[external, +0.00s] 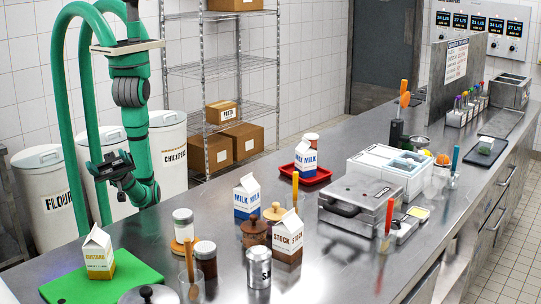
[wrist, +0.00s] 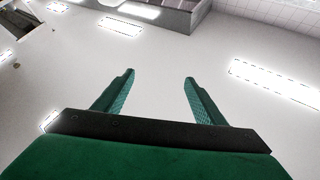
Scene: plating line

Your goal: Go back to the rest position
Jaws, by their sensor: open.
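My gripper (wrist: 157,78) is open in the wrist view. Its two green fingers stand well apart with nothing between them. Beyond them is the white ceiling (wrist: 150,70) with bright light panels, so the gripper faces upward. In the external view my green arm stands at the left, behind the steel counter (external: 335,255) and clear of the things on it.
A green board (external: 135,272) with a carton (external: 98,256), jars, a milk carton (external: 246,197) and a stock carton (external: 287,237) crowd the counter's near part. White bins (external: 48,195) and a wire shelf (external: 220,70) with boxes stand behind my arm.

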